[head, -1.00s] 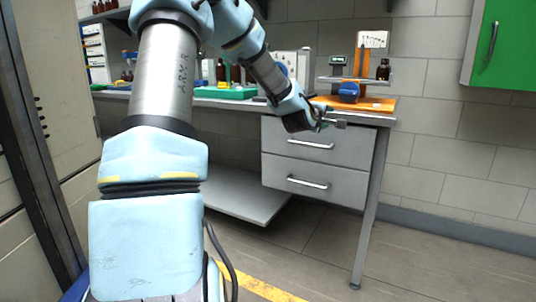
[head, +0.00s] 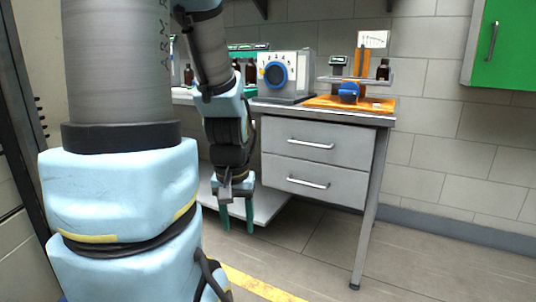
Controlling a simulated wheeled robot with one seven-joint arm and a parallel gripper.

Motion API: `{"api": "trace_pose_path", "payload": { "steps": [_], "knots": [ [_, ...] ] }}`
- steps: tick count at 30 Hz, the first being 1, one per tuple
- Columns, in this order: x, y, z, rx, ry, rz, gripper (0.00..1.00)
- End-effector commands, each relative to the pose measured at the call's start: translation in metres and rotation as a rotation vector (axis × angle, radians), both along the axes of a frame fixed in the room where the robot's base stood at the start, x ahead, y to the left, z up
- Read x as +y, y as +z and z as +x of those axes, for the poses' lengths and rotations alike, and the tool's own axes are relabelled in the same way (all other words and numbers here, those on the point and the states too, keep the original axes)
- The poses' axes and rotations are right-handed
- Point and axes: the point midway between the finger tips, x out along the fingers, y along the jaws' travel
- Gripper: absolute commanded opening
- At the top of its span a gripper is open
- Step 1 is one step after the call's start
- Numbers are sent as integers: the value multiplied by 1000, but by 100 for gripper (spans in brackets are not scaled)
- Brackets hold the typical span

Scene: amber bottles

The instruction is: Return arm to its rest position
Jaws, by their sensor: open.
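My gripper (head: 237,220) hangs pointing down in the head view, in front of the bench's lower shelf and left of the drawers. Its two greenish fingers are apart with nothing between them. My arm fills the left side of the view and hides part of the bench. Amber bottles (head: 250,72) stand at the back of the bench, partly behind my arm. Another amber bottle (head: 383,70) stands at the right by the orange balance (head: 362,62).
The bench (head: 385,117) carries a grey device with a blue dial (head: 276,74). Below are two grey drawers (head: 310,145) and a lower shelf (head: 268,205). A green cabinet (head: 510,45) hangs at the upper right. The floor at right is clear.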

Motion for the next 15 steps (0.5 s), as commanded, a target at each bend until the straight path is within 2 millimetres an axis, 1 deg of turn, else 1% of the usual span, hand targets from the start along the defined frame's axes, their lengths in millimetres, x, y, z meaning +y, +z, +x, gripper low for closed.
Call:
{"api": "trace_pose_path", "payload": {
  "steps": [1, 7, 11, 15],
  "knots": [
    [1, 14, -4, 9, -6, 3, 52],
    [1, 55, -2, 5, -3, 1, 52],
    [1, 88, -1, 4, -2, 1, 52],
    [0, 131, -1, 3, -2, 1, 52]
  ]
}}
